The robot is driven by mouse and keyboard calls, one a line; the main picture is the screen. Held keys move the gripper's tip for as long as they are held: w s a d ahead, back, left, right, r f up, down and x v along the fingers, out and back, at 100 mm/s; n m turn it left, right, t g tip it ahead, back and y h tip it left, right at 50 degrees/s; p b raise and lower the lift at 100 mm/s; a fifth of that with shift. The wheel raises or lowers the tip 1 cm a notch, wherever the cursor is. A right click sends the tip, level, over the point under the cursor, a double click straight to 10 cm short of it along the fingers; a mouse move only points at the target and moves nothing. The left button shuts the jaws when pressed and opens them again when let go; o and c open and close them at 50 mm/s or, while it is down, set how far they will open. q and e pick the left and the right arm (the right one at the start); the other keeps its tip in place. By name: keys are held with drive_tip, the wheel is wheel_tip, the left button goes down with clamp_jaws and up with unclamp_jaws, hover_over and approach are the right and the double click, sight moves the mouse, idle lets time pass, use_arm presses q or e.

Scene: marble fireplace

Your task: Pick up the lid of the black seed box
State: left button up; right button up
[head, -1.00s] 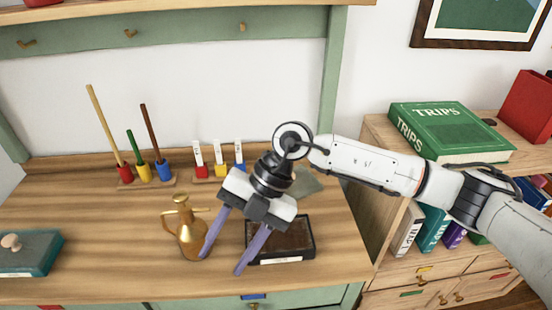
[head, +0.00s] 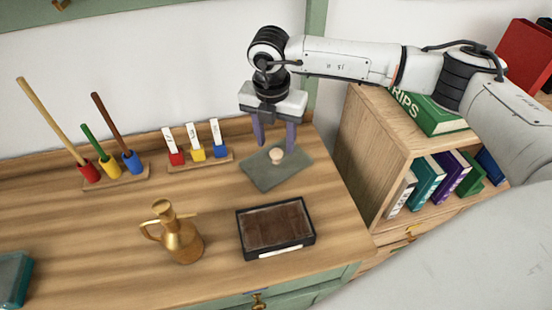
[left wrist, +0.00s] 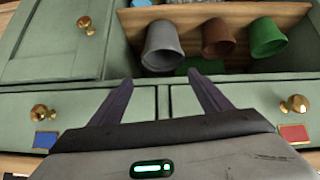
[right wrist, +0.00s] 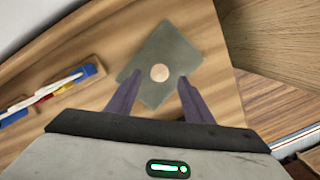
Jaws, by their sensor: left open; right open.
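The black seed box (head: 242,237) stands uncovered on the wooden top, with brown contents and a white label on its front. A flat grey-green lid with a round pale knob (head: 277,155) lies on the wood behind the box; its plate (head: 272,176) lies flat. My right gripper (head: 274,146) is open and empty, just behind and above this lid. In the right wrist view the lid (right wrist: 176,52) lies beyond the open fingertips, its knob (right wrist: 160,73) roughly between their lines. My left gripper (left wrist: 163,84) is open and empty, facing green drawers and cups.
A brass jug (head: 180,241) stands left of the box. Colored holders with sticks (head: 108,168) and a small rack with white labels (head: 198,152) stand at the back. A teal box (head: 12,280) is at the left edge. A bookshelf (head: 385,150) stands at right.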

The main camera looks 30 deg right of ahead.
sight(276, 152)
drive_tip(key=f, duration=0.3)
drive_tip(key=shift+w+d+f, duration=0.15)
drive_tip(key=shift+d+f, duration=0.05)
drive_tip(key=shift+c, duration=0.4)
clamp_jaws()
